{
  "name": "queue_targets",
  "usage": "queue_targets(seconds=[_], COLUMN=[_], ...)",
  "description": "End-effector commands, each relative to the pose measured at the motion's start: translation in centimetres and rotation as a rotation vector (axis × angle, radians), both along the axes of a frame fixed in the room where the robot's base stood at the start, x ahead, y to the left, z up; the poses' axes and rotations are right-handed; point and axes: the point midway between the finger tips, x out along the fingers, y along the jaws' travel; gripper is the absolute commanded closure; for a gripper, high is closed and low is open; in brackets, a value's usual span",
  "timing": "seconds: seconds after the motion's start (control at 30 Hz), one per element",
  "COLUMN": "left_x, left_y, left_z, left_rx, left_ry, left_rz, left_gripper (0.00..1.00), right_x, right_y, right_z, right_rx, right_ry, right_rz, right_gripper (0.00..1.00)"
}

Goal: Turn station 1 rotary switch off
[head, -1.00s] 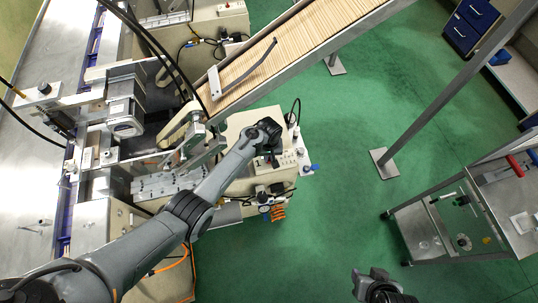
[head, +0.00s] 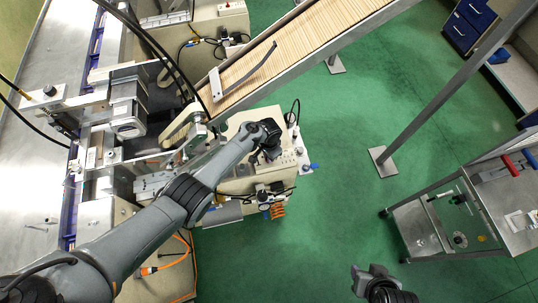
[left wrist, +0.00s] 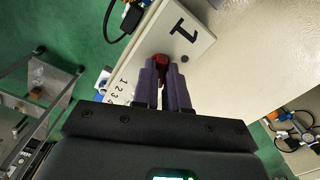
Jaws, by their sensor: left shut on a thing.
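The station 1 control box (left wrist: 205,45) is a beige panel marked with a large "1" in the left wrist view. A red rotary switch (left wrist: 161,59) sits on it between the fingertips of my left gripper (left wrist: 163,72). The gripper is shut on the switch, and the fingers hide most of it. In the head view my left gripper (head: 268,152) is over the beige machine (head: 240,180), and the switch is hidden there. My right gripper (head: 372,277) shows at the bottom edge, away from everything; its fingers are too unclear to read.
A conveyor of wooden sticks (head: 300,45) slopes above the machine. Black cables hang at the upper left. Orange coils (head: 277,211) hang below the machine. A metal cart (head: 500,210) stands at the right, and the green floor (head: 330,200) between is open.

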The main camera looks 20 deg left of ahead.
Motion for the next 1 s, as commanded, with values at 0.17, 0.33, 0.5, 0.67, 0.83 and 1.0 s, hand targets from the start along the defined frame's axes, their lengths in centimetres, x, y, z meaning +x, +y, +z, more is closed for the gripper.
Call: queue_targets(seconds=[0.17,0.33,0.5,0.67,0.83,1.0], left_x=[0.03,-0.02,-0.02,0.01,0.01,-0.01], left_y=[0.07,0.1,0.1,0.08,0.05,0.05], left_z=[-0.02,-0.07,-0.07,-0.04,-0.03,-0.04], left_rx=[0.001,0.002,0.002,0.001,0.001,0.001], left_ry=[0.0,0.001,0.001,0.0,-0.001,0.001], left_rz=[-0.157,-0.285,-0.379,-0.436,-0.464,-0.472], left_gripper=[1.0,1.0,1.0,1.0,1.0,1.0], right_x=[0.0,0.0,-0.01,-0.02,-0.02,-0.02], right_y=[0.01,-0.01,-0.06,-0.18,-0.21,-0.21], right_z=[-0.1,-0.22,-0.34,-0.41,-0.44,-0.44], right_rx=[0.0,0.0,-0.003,-0.008,-0.009,-0.008], right_ry=[0.0,0.0,0.001,0.0,0.001,0.001], right_rz=[0.0,0.0,0.002,0.005,0.005,0.006], right_gripper=[0.57,0.57,0.57,0.57,0.57,0.57])
